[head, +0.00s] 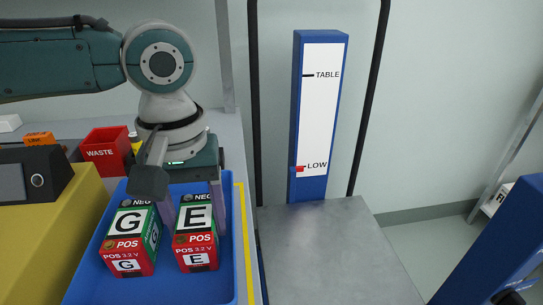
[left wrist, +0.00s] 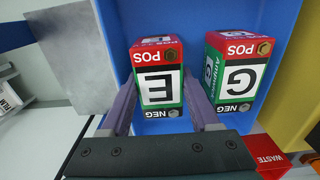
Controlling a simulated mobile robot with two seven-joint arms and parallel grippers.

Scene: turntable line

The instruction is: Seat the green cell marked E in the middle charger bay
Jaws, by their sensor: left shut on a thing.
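The green cell marked E (head: 195,237) stands upright in a blue tray (head: 89,273), with a red lower front reading POS 3.2 V and a black NEG end at the top. My left gripper (head: 192,204) reaches down from above and is shut on this cell, one finger on each side. In the left wrist view, the cell E (left wrist: 157,88) sits between the two purple-grey fingers of my left gripper (left wrist: 160,100). A similar cell marked G (head: 129,237) stands close on its left in the head view. No charger bay is recognisable in either view. My right gripper is not visible.
A red WASTE bin (head: 107,150) stands behind the tray. A yellow housing with a dark screen (head: 45,230) is at the left. A bare grey metal platform (head: 330,250) lies right of the tray, before a blue post with a TABLE/LOW scale (head: 323,120).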

